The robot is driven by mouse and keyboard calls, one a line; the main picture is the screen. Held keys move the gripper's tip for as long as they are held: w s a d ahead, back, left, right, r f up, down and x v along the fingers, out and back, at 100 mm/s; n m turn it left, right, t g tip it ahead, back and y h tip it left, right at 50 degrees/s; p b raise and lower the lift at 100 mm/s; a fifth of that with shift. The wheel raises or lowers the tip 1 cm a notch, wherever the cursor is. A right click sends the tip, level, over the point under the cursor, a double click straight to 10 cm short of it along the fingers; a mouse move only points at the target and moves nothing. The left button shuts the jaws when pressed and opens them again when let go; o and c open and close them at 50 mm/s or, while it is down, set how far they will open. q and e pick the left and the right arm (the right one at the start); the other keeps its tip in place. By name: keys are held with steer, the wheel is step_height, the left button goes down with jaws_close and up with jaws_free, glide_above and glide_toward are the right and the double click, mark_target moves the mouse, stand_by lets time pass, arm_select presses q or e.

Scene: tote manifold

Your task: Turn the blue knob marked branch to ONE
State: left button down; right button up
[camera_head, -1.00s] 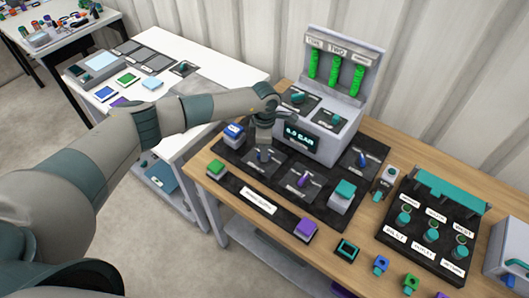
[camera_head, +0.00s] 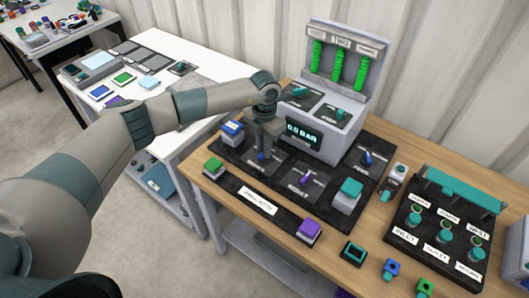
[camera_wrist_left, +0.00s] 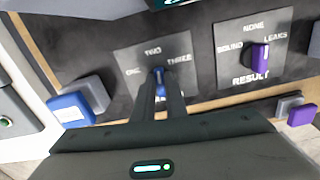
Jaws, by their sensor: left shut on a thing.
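The blue knob (camera_head: 261,155) sits on a grey plate on the dark panel, and my left gripper (camera_head: 264,148) is down over it. In the left wrist view the blue knob (camera_wrist_left: 159,78) is between the two fingertips of my left gripper (camera_wrist_left: 160,82), which is shut on it. Its plate is marked ONE at left, TWO at the top and THREE at right. The knob's visible end points about toward TWO; the fingers cover the plate's lower label. My right gripper is not in view.
A purple knob (camera_wrist_left: 261,57) marked RESULT is beside it, upright between SOUND and LEAKS. A blue button (camera_wrist_left: 69,108) stands on the other side. The display box (camera_head: 304,133) rises close behind the gripper. A green button (camera_head: 213,165) is at the panel's left.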

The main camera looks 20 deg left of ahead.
arm_select(q)
steer(key=n+b, duration=0.2)
steer(key=n, duration=0.3)
steer(key=shift+w+a+n, duration=0.1)
steer(key=shift+a+n, duration=0.05)
steer(key=shift+n, duration=0.15)
steer(key=n+b, duration=0.2)
steer(key=n, duration=0.4)
steer(key=shift+a, duration=0.1)
steer(key=shift+n, duration=0.5)
steer(key=shift+r+n, duration=0.1)
steer(key=shift+n, duration=0.3)
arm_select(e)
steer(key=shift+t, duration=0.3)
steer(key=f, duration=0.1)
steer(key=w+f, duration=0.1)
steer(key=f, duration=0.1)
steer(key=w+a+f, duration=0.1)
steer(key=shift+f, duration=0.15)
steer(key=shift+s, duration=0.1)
arm_select(q)
steer(key=c, duration=1.8)
jaws_free()
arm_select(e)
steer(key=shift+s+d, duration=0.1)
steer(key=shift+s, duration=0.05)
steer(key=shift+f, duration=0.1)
